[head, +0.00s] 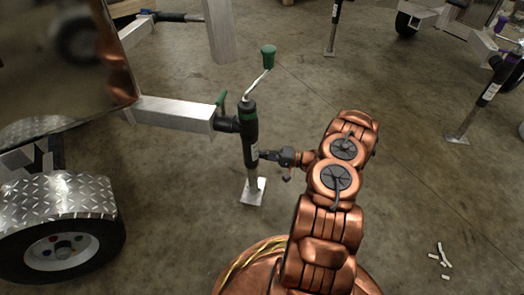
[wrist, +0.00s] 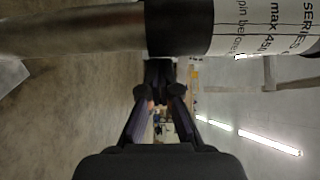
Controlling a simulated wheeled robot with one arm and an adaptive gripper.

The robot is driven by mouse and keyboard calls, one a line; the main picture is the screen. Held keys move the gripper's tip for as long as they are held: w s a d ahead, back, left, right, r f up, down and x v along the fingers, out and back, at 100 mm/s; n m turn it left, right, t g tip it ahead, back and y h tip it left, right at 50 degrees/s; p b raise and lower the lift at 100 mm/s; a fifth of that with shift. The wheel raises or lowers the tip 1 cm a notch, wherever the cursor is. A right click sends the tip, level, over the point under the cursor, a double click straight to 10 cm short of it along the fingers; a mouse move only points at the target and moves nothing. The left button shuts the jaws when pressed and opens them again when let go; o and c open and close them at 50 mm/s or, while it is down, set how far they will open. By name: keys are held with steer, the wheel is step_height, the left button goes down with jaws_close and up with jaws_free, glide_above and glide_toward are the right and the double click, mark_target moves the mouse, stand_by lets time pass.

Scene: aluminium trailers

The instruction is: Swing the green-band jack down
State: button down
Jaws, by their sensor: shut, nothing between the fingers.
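The green-band jack (head: 249,138) hangs with its foot plate (head: 252,192) lowermost, on the end of a trailer's square beam (head: 172,113). It has a green band near its top, a crank with a green knob (head: 268,56) above, and a green lever (head: 221,98) beside the mount. My gripper (head: 266,156) is at the right side of the jack's lower tube, shut and empty. In the wrist view the jack's tube (wrist: 80,30), with a black part and a white printed label, runs across the top, just beyond my shut fingers (wrist: 159,72). Whether they touch it I cannot tell.
The trailer's wheel (head: 62,250) under a tread-plate fender is at lower left. A purple-marked jack (head: 490,85) stands at the right, and another jack (head: 332,30) at the back. Small white pieces (head: 441,256) lie on the floor at lower right. The floor between is clear.

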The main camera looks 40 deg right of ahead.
steer(key=shift+s+a+f+m+p, duration=0.3)
steer(key=shift+s+a+m+p, duration=0.2)
steer(key=shift+s+a+p, duration=0.2)
steer(key=shift+a, duration=0.1)
steer(key=s+d+p, duration=0.1)
steer(key=s+d, duration=0.4)
steer(key=d, duration=0.6)
stand_by(0.4)
steer(key=shift+s, duration=0.1)
